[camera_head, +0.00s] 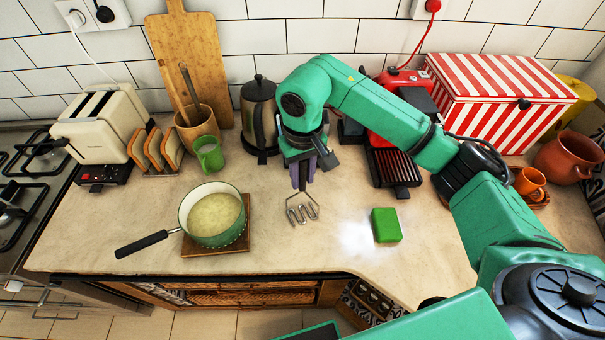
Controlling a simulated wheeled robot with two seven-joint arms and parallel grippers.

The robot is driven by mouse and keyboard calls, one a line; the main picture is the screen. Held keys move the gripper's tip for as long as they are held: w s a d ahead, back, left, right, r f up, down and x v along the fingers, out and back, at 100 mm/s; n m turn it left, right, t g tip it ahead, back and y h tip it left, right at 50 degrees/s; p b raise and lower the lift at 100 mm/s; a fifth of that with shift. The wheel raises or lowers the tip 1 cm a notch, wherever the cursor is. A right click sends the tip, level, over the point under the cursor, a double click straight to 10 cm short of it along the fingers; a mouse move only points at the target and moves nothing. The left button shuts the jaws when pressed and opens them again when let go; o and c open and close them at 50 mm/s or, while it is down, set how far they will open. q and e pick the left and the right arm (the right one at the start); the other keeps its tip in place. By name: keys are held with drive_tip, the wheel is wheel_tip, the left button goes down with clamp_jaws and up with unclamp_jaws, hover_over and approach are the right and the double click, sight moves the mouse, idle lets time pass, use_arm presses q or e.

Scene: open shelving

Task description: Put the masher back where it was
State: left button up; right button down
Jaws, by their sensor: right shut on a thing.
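The masher (301,208) has a purple handle and a wavy metal head. It hangs upright, head down, over the middle of the counter, right of the pot. I cannot tell whether its head touches the counter. My right gripper (304,166) is shut on the handle and hides its upper part. A green pot (214,242) with pale contents stands on a wooden board (238,245), its black handle pointing left. A wooden utensil holder (197,127) with long utensils stands at the back left. My left gripper is not in view.
A green block (386,225) lies right of the masher, beside a pale bright patch. A kettle (259,112), green mug (209,153), toast rack (157,152) and toaster (103,125) stand behind. A red grill (394,167) and striped box (495,95) are at right. The front middle counter is clear.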

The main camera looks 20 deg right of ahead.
drive_tip(key=c, duration=0.6)
unclamp_jaws()
drive_tip(key=shift+c, duration=0.2)
drive_tip(key=shift+r, duration=0.2)
wheel_tip(320, 180, up, 5)
drive_tip(key=shift+f+b, duration=0.2)
drive_tip(key=shift+b, duration=0.8)
wheel_tip(320, 180, up, 7)
drive_tip(key=shift+s+r+p, duration=0.15)
drive_tip(key=shift+p, duration=0.15)
